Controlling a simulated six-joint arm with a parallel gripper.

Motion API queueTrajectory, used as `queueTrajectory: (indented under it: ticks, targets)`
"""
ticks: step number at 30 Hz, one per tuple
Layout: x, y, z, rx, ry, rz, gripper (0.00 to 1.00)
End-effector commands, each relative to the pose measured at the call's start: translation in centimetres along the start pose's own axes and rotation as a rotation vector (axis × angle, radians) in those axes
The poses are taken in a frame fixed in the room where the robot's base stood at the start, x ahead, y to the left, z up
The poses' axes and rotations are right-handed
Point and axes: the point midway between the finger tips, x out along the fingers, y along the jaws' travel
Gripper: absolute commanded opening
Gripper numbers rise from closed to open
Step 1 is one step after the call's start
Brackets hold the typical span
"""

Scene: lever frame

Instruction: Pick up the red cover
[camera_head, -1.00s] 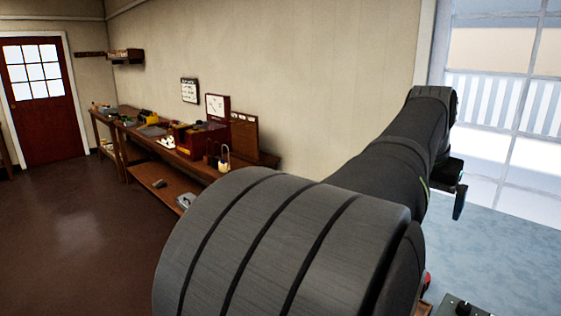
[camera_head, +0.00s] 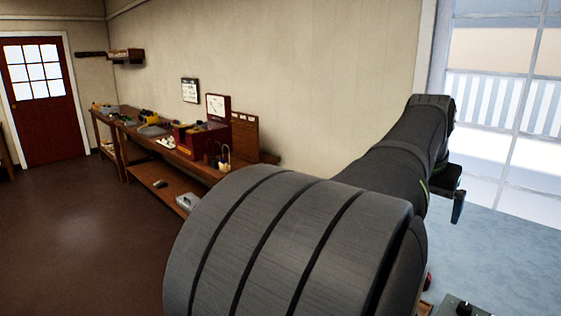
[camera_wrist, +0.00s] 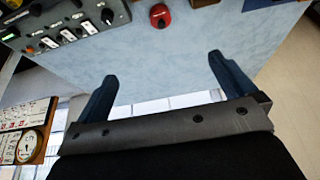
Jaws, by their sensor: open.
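A small round red thing (camera_wrist: 159,15), which looks like the red cover, sits near the top edge of the wrist view on the pale blue table top (camera_wrist: 165,50). In the head view only a red sliver (camera_head: 428,281) shows beside my arm, mostly hidden. My gripper (camera_wrist: 161,68) is open, with its two dark blue fingers wide apart and nothing between them. The red thing lies beyond the fingertips, apart from them. In the head view one finger of my gripper (camera_head: 458,206) shows past the end of my arm.
A grey control box (camera_wrist: 65,28) with knobs and switches stands left of the red thing; its corner shows in the head view (camera_head: 462,307). A panel with a round gauge (camera_wrist: 28,145) is at the lower left. A long wooden bench (camera_head: 160,142) runs along the wall.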

Motion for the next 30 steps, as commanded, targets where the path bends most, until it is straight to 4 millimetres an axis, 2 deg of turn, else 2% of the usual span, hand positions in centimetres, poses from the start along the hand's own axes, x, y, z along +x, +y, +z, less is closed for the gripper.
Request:
queueTrajectory:
  ticks: [4,14,16,17,24,26,29,30]
  targets:
    - [-1.1,0.0,0.0,0.0,0.002,0.0,1.0]
    - [-1.4,0.0,0.0,0.0,0.0,0.0,1.0]
    - [-1.4,0.0,0.0,0.0,0.0,0.0,0.86]
    - [-1.4,0.0,0.0,0.0,0.0,0.0,0.83]
    - [-1.2,0.0,0.0,0.0,-0.001,0.0,0.83]
    - [-0.4,0.0,-0.2,0.0,-0.003,0.001,0.83]
    - [3.0,0.1,-0.7,0.0,-0.011,0.002,0.83]
    - [4.8,0.1,-1.0,0.001,-0.013,0.003,0.83]
